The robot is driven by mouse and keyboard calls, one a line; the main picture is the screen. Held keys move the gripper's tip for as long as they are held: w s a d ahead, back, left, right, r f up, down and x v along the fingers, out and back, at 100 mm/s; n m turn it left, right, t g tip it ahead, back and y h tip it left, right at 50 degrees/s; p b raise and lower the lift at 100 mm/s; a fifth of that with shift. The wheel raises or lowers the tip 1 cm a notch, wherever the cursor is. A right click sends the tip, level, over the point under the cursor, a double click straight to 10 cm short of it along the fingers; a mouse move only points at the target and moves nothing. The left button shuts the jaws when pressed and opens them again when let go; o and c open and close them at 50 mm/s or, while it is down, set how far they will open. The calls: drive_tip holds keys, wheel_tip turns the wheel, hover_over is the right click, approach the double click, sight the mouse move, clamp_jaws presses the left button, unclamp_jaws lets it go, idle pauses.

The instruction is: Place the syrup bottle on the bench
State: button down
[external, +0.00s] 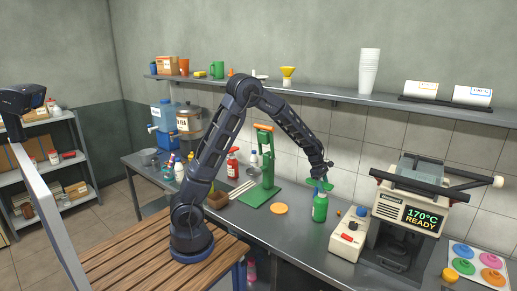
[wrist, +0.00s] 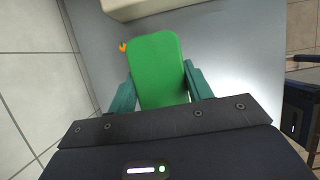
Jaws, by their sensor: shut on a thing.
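The syrup bottle, taken to be the green bottle (external: 320,208), is upright at the bench (external: 285,228), left of the white box with a red button. My gripper (external: 320,185) points down and is shut on its upper part. In the wrist view the green bottle (wrist: 157,62) fills the space between the two teal fingers. Its base is at or just above the bench top; I cannot tell whether it touches. The fingers hide part of its top.
The white box (external: 348,236) and the press with a "170°C READY" display (external: 424,216) stand to the right. An orange disc (external: 279,209) and a green stand (external: 266,170) are to the left. Bare bench lies in front of the bottle.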

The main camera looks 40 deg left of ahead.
drive_tip(key=shift+f, duration=0.1)
drive_tip(key=c, duration=0.6)
unclamp_jaws()
drive_tip(key=v, duration=1.2)
drive_tip(key=s+a+r+m+t, duration=0.1)
drive_tip(key=s+a+r+m, duration=0.3)
drive_tip(key=s+a+r, duration=0.4)
drive_tip(key=s+a+m+t+y, duration=0.1)
drive_tip(key=s+a+m, duration=0.3)
drive_tip(key=s+a, duration=0.3)
drive_tip(key=s+a+r+m+t+y, duration=0.1)
drive_tip(key=s+a+m, duration=0.4)
drive_tip(key=s, duration=0.6)
drive_tip(key=s+a+r+m+t+y, duration=0.1)
drive_tip(key=s+a+m+y, duration=0.1)
drive_tip(key=s+a+m, duration=0.3)
drive_tip(key=shift+s+a+t+y, duration=0.15)
drive_tip(key=shift+s+a, duration=0.9)
drive_tip(key=shift+a, duration=0.2)
drive_tip(key=shift+s+a+t+y, duration=0.15)
drive_tip(key=shift+s+a, duration=0.85)
drive_tip(key=shift+a, duration=0.25)
